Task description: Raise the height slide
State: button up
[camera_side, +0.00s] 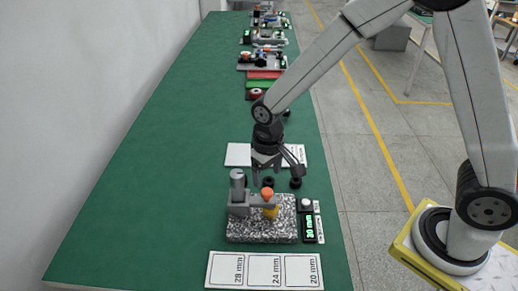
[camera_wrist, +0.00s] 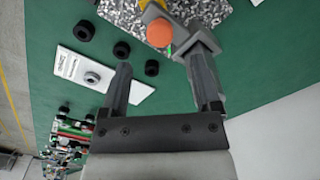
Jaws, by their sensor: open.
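The height gauge has a speckled granite base (camera_side: 250,233), which also shows in the wrist view (camera_wrist: 116,10). A grey column (camera_side: 237,190) stands at its left in the side view. The grey slide arm carries an orange knob (camera_side: 267,194) with a yellow part (camera_side: 271,212) below. The display (camera_side: 309,228) reads 30 mm. My gripper (camera_side: 272,178) is open and empty, above and behind the gauge in the side view. In the wrist view, the orange knob (camera_wrist: 160,32) lies beyond the fingertips of my gripper (camera_wrist: 160,62), between their lines, with no visible contact.
A white card (camera_side: 265,270) marked 28, 24 and 20 mm lies in front of the gauge. Another white card (camera_side: 238,155) lies behind it. Black round parts (camera_wrist: 84,30) sit nearby. Other equipment (camera_side: 262,60) stands farther along the green table, whose left side is clear.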

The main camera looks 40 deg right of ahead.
aim_at(267, 191)
jog(key=shift+f, duration=2.9)
grip_shut()
